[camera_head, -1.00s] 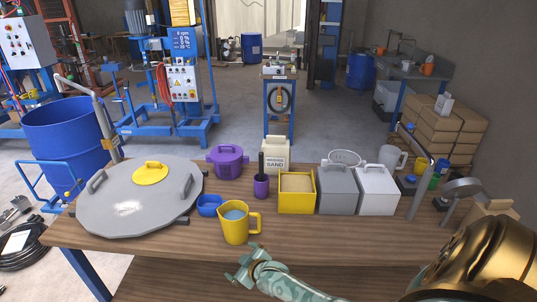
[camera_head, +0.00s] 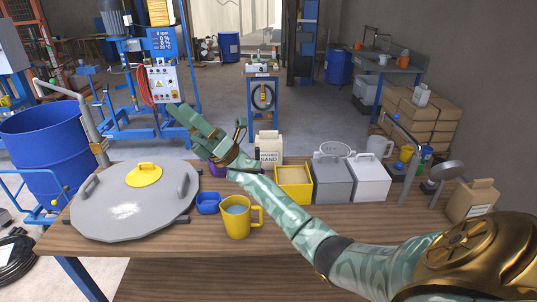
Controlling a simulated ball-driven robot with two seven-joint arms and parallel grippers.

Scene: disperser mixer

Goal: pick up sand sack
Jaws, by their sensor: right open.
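The sand sack (camera_head: 268,148) is a small cream bag with a dark "SAND" label. It stands upright at the back edge of the wooden table, left of the yellow box. My right gripper (camera_head: 208,126) is open and empty, raised above the table to the left of the sack and apart from it. My right forearm crosses in front of the table and hides the table just in front of the sack. My left gripper is not in view.
A yellow box of sand (camera_head: 294,185), a grey box (camera_head: 333,181) and a white box (camera_head: 370,178) stand right of the sack. A yellow jug (camera_head: 237,220), blue bowl (camera_head: 207,204) and purple pot (camera_head: 217,170) are to its left. A large grey lid (camera_head: 125,210) covers the table's left.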

